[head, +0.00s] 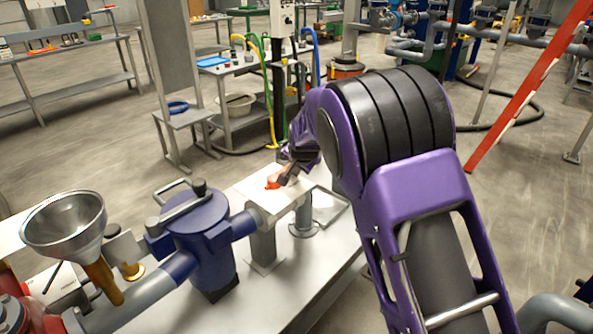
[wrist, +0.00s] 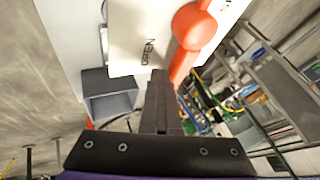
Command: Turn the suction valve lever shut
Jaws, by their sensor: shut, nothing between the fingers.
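The suction valve lever is orange-red with a round hub (wrist: 194,26) on a white plate (wrist: 145,40) in the wrist view. Dark letters reading "OPEN" stand on the plate left of the lever. In the head view the lever (head: 272,184) shows as a small orange piece on the plate (head: 256,192), partly hidden by my gripper. My gripper (wrist: 160,75) is shut and empty. Its fingertips are beside the lever's arm, on its left side in the wrist view. I cannot tell whether they touch it.
A blue strainer pot (head: 200,230) with a handle stands left of the plate, joined by pipe. A steel funnel (head: 65,225) is at far left. A grey square tube (wrist: 110,95) is near the fingers. Open floor lies behind the bench.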

